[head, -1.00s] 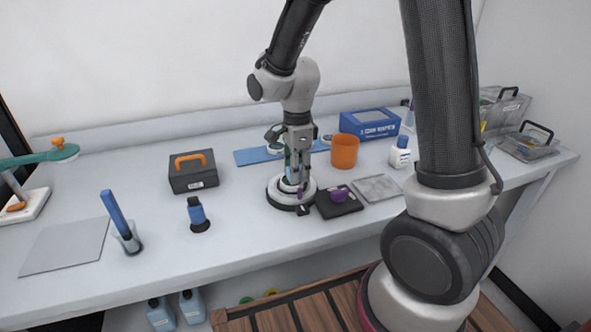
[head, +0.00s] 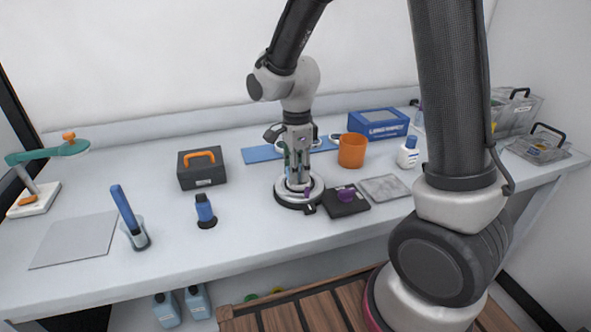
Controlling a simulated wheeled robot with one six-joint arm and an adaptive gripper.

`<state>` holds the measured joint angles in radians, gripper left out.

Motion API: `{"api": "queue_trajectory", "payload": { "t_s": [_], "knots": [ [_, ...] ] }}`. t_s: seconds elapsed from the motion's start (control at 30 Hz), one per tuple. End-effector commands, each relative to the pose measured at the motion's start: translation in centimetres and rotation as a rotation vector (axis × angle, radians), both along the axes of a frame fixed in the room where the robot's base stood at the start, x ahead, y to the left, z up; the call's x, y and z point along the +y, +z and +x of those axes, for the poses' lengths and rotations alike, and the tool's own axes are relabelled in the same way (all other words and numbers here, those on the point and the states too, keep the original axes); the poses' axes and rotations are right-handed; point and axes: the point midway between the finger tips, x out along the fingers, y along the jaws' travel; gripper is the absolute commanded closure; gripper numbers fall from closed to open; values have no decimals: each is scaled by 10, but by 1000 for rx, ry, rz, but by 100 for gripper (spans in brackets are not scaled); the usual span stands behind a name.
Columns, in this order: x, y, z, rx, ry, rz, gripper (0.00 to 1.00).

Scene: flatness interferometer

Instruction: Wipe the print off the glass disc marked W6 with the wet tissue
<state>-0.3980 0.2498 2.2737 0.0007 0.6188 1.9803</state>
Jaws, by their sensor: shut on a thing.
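My gripper (head: 297,184) points down over a round stage (head: 286,198) with a pale ring on a dark base, near the middle of the bench. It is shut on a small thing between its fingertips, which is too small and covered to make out. A purple bit (head: 308,191) shows beside the fingertips. The fingers hide the middle of the stage, so I cannot see the disc, the W6 mark or any print. I cannot tell whether what I hold touches a surface.
A black pad (head: 359,207) with a purple thing (head: 346,193) lies right of the stage, then a grey plate (head: 385,188). Behind stand an orange cup (head: 352,150), blue box (head: 378,123) and white bottle (head: 408,153). A dark toolbox (head: 201,171) and blue-topped holder (head: 205,212) stand left.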

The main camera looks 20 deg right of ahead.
Motion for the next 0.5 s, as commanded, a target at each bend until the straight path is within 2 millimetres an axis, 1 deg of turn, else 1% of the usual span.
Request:
{"api": "queue_trajectory", "payload": {
  "t_s": [0.13,0.5],
  "knots": [
    [-8,1,0,0,0,0,92],
    [-19,0,0,0,0,0,92]
  ]
}}
